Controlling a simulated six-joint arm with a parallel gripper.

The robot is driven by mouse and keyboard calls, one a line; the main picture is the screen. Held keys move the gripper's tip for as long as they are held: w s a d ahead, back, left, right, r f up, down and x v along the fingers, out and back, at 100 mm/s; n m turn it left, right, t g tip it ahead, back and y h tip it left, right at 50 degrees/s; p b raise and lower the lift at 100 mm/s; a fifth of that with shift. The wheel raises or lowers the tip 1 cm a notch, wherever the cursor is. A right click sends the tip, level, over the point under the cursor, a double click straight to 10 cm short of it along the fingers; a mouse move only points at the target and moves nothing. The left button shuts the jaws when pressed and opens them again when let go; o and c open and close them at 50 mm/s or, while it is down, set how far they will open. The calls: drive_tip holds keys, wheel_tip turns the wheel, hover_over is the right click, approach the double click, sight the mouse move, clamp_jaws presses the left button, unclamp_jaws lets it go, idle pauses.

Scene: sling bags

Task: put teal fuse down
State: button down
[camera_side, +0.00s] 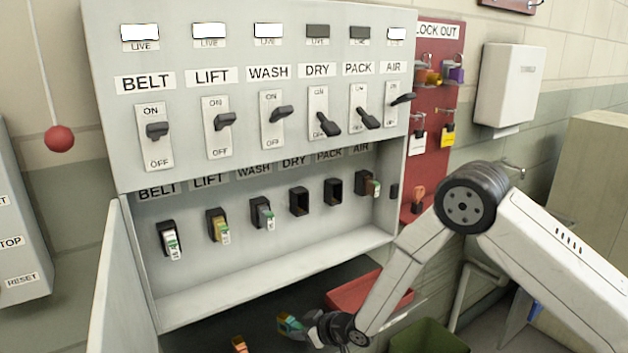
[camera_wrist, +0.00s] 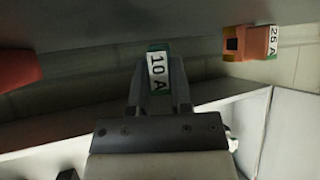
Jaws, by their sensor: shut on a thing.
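My gripper (camera_side: 309,326) is low in front of the open cabinet, shut on the teal fuse (camera_side: 288,322). In the wrist view the fuse (camera_wrist: 158,62) stands between my fingers, with its white "10 A" label towards the camera and teal showing at its end. It is over or at the dark surface (camera_side: 268,297) below the cabinet; whether it touches that surface I cannot tell. The lower holders marked DRY (camera_side: 299,201) and PACK (camera_side: 333,191) are empty. The holders under BELT, LIFT, WASH and AIR have fuses in them.
An orange fuse (camera_side: 239,344) lies left of my gripper; it also shows in the wrist view (camera_wrist: 258,42). A red tray (camera_side: 343,292) is just behind my gripper. A green bin (camera_side: 428,338) stands at right. The cabinet door (camera_side: 112,290) hangs open at left.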

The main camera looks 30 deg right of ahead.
drive_tip(key=shift+f, duration=0.55)
drive_tip(key=shift+f, duration=0.15)
drive_tip(key=c, duration=0.5)
unclamp_jaws()
drive_tip(key=shift+c, duration=0.2)
drive_tip(key=shift+r, duration=0.2)
drive_tip(key=v, duration=1.2)
